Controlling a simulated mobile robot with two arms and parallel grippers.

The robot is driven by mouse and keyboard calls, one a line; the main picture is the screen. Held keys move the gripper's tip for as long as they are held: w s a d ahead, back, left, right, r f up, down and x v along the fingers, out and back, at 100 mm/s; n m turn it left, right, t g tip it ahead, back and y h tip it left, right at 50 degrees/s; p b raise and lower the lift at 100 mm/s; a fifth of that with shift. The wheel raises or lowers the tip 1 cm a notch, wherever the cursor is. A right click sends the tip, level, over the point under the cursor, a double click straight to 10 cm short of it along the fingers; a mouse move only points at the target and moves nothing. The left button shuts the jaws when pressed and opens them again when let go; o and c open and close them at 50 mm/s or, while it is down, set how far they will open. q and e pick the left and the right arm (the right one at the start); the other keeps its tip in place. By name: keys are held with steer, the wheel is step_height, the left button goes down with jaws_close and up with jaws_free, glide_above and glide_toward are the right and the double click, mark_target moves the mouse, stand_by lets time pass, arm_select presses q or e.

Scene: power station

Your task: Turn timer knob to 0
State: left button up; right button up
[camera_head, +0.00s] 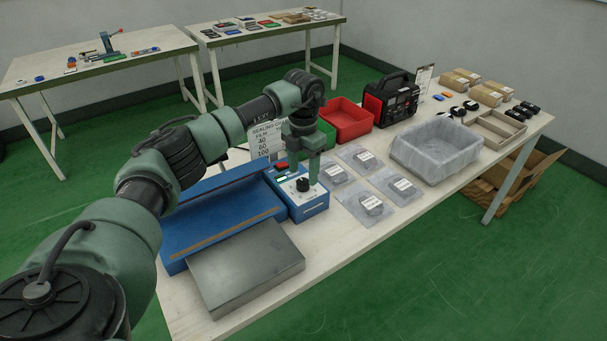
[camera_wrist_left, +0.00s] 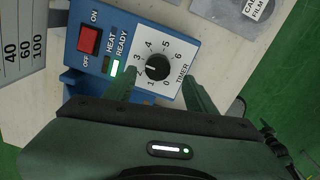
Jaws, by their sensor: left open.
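The timer knob (camera_wrist_left: 157,67) is a round black dial on a white numbered plate, on the blue sealer's control box. Its white pointer mark faces left in the left wrist view, around the 2. The knob also shows in the head view (camera_head: 302,184). My left gripper (camera_head: 304,174) is open and points down over the control box. In the wrist view its fingers (camera_wrist_left: 157,78) lie to the left and right of the knob, apart from it. I cannot tell their exact height. My right gripper is not in view.
A red power switch (camera_wrist_left: 89,40) and a lit READY light sit beside the dial. A steel plate (camera_head: 245,268) stands in front of the blue sealer. Packaged discs (camera_head: 371,205), a red bin (camera_head: 346,119) and a grey bin (camera_head: 437,150) are to the right.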

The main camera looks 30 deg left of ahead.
mark_target(303, 181)
arm_select(q)
steer(key=f, duration=0.3)
steer(key=shift+w+a, duration=0.2)
steer(key=shift+a, duration=0.05)
steer(key=shift+f, duration=0.25)
jaws_close()
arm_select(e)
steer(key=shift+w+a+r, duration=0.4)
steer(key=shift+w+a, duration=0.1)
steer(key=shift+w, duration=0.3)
